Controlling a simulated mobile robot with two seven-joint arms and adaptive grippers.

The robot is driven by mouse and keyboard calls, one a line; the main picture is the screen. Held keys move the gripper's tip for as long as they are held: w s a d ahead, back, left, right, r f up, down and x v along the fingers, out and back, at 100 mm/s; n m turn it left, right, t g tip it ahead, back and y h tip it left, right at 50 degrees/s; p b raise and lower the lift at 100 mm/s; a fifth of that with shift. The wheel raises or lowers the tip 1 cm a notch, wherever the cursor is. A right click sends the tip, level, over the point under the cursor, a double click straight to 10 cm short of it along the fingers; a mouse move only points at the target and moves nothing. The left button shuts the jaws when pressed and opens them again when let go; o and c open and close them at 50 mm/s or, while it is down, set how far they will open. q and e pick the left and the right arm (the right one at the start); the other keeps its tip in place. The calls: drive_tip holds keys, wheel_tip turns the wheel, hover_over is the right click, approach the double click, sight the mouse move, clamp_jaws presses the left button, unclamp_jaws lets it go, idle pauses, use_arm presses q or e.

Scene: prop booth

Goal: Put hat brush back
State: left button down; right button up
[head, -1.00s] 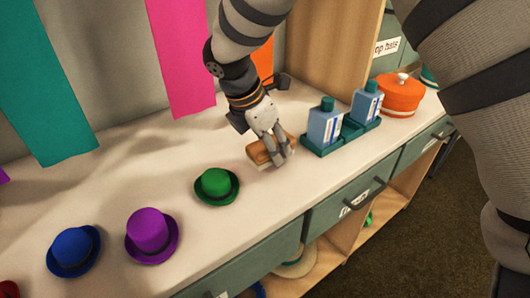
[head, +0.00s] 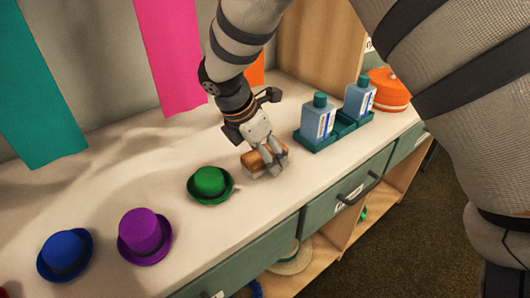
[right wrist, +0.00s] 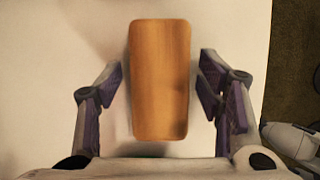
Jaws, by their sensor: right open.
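The hat brush, a wooden block with a pale lower side, lies on the counter right of the green hat; it shows in the head view (head: 251,161) and in the right wrist view (right wrist: 160,78). My right gripper (head: 271,165) is down at the brush; in the right wrist view its fingers (right wrist: 168,98) are open, one on each side of the brush with gaps. A teal tray (head: 318,144) stands to the right of the brush, holding two blue bottles (head: 319,120) (head: 360,97). My left gripper does not show.
Green (head: 210,183), purple (head: 143,236) and blue (head: 65,254) hats stand in a row to the left. An orange round box (head: 389,92) is behind the tray. The counter's front edge has drawers with handles (head: 359,190).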

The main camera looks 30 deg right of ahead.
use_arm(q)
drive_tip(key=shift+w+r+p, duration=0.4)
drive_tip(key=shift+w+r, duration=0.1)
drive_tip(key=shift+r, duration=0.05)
use_arm(e)
drive_tip(key=v, duration=1.2)
